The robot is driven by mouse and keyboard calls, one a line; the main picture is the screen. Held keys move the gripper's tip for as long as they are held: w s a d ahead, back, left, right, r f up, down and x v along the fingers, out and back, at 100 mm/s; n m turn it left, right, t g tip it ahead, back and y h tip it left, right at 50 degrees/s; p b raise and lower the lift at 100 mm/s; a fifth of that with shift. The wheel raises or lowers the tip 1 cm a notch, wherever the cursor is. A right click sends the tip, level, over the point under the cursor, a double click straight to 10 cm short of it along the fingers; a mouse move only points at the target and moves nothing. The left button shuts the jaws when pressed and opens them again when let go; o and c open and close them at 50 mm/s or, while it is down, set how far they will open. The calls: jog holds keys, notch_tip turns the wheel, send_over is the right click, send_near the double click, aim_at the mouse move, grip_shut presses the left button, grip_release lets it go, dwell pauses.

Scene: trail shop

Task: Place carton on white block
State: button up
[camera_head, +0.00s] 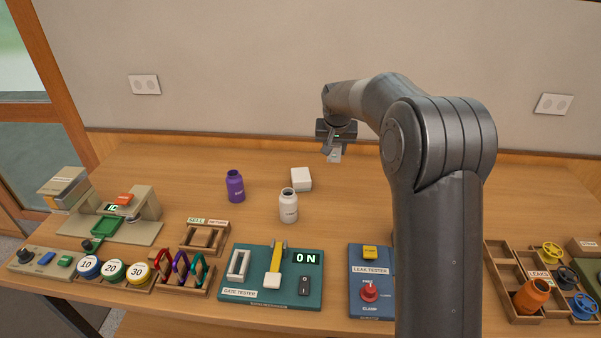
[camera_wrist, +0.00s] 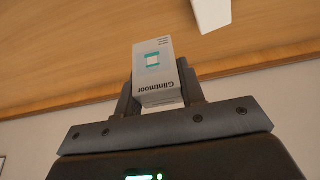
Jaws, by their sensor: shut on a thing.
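The carton (camera_wrist: 158,68) is a small white and grey box with a teal mark and the name "Glintmoor". My gripper (camera_head: 334,146) is shut on it, with a finger on each side in the wrist view. In the head view only a small pale part of the carton (camera_head: 335,156) shows below my gripper, above the back of the table. The white block (camera_head: 301,179) lies on the table, to the left of and nearer than my gripper. Part of it shows at the top edge of the wrist view (camera_wrist: 211,12), apart from the carton.
A purple bottle (camera_head: 235,187) and a white bottle (camera_head: 288,207) stand by the block, the white one just in front. The gate tester (camera_head: 262,301), leak tester (camera_head: 357,285) and wooden trays line the front. The table's back middle is clear; a wall stands behind.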

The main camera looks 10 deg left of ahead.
jog(key=a+f, duration=0.2)
jog(key=a, duration=0.1)
jog(key=w+a+f, duration=0.1)
jog(key=a+f, duration=0.1)
jog(key=a, duration=0.1)
jog(key=w+a+f, duration=0.1)
jog(key=a+f, duration=0.1)
jog(key=a, duration=0.2)
jog(key=shift+w+a+f, duration=0.1)
jog(key=shift+w+f, duration=0.1)
jog(key=shift+w, duration=0.05)
jog(key=shift+f, duration=2)
jog(key=shift+f, duration=0.1)
jog(key=o, duration=1)
jog(key=v, duration=1.2)
jog(key=shift+r, duration=0.25)
